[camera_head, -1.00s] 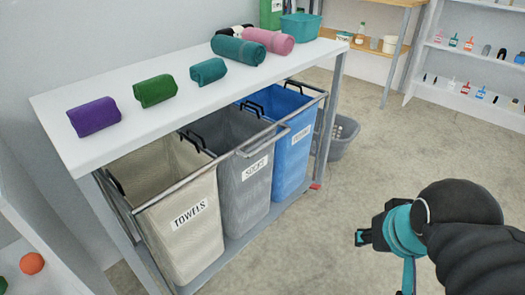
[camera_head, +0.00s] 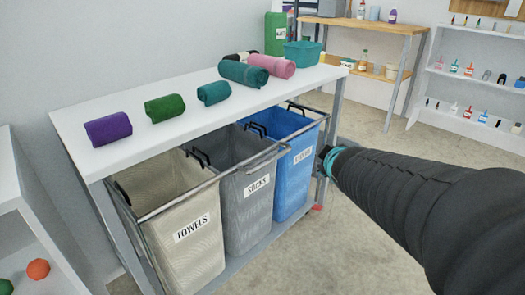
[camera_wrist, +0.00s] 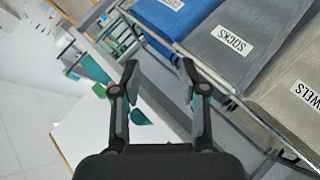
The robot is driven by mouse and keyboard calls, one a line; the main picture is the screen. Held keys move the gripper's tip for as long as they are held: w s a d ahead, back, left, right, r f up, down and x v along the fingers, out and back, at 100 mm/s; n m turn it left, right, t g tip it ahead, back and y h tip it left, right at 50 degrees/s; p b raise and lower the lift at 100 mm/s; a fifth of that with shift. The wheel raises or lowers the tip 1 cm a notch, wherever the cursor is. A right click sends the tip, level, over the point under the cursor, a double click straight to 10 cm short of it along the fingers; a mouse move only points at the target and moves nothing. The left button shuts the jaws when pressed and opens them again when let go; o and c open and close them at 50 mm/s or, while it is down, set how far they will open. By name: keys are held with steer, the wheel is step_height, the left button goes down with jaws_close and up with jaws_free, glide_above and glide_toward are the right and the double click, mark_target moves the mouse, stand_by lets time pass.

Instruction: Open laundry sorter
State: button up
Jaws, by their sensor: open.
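The laundry sorter stands under a white table, with a beige bin labelled TOWELS (camera_head: 196,245), a grey bin labelled SOCKS (camera_head: 245,205) and a blue bin (camera_head: 293,180) side by side in a metal frame. A metal handle bar (camera_head: 270,156) sticks out at the front of the frame near the grey bin. My gripper (camera_head: 325,158) is just right of the blue bin, in front of the frame, its fingers partly hidden by my arm. In the wrist view my gripper (camera_wrist: 158,70) is open and empty, with the bins to the upper right.
Rolled towels in purple (camera_head: 108,128), green (camera_head: 165,108) and other colours lie on the white tabletop (camera_head: 150,140). A wooden table (camera_head: 375,25) and white shelves (camera_head: 470,75) stand behind. A low shelf (camera_head: 40,240) is at left.

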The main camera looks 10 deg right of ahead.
steer(key=w+f+n+t+y, duration=0.2)
steer(key=w+f+n+y, duration=0.1)
steer(key=w+n, duration=0.55)
steer(key=n+g+y, duration=0.1)
steer(key=n+y, duration=0.8)
glide_toward(275, 159)
steer(key=shift+m, duration=0.25)
steer(key=x, duration=1.1)
